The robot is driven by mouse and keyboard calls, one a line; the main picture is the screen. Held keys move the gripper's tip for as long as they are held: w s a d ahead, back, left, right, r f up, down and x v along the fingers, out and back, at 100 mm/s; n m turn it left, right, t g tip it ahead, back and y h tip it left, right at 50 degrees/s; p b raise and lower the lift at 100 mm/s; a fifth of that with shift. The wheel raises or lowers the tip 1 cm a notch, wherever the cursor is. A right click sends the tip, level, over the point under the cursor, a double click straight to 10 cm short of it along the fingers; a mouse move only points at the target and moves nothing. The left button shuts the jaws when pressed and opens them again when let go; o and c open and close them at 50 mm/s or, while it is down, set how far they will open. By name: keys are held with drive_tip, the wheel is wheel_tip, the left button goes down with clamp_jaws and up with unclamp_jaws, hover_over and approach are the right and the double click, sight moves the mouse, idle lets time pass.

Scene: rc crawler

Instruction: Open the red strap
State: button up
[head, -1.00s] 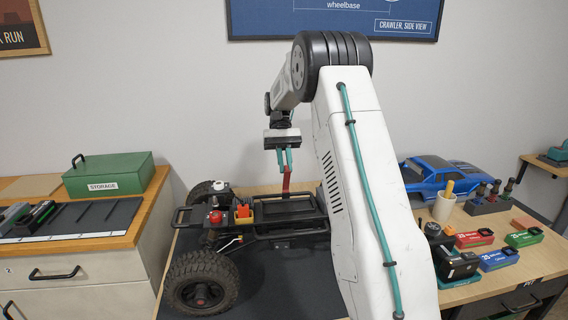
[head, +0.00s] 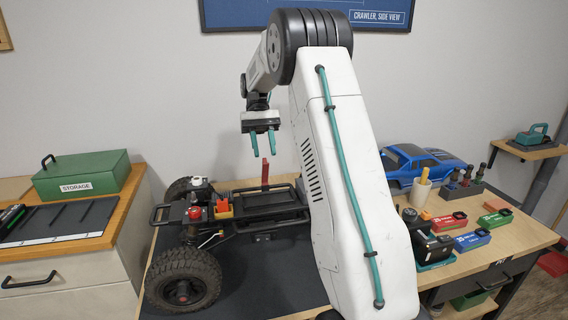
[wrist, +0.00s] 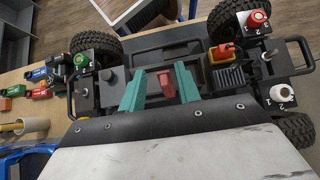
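The red strap (head: 265,172) stands upright above the dark tray (head: 262,204) of the crawler chassis. It also shows in the wrist view (wrist: 165,86), between and beyond the fingers. My gripper (head: 263,149) is just above the strap's top end in the head view. Its two teal fingers are spread apart, and the wrist view (wrist: 160,88) shows a gap between the strap and each finger. The gripper is open and holds nothing. My arm hides the right part of the chassis in the head view.
The chassis rests on a dark mat on the bench, with a red knob (head: 195,213) and an orange connector (head: 222,207) at its left. A blue car body (head: 422,165) and several battery packs lie to the right. A green storage box (head: 82,174) stands at the left.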

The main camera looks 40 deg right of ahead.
drive_tip(key=s+a, duration=0.2)
drive_tip(key=s, duration=0.5)
drive_tip(key=s+a+r, duration=0.1)
drive_tip(key=s+a, duration=0.2)
drive_tip(key=s, duration=0.4)
drive_tip(key=shift+r, duration=0.15)
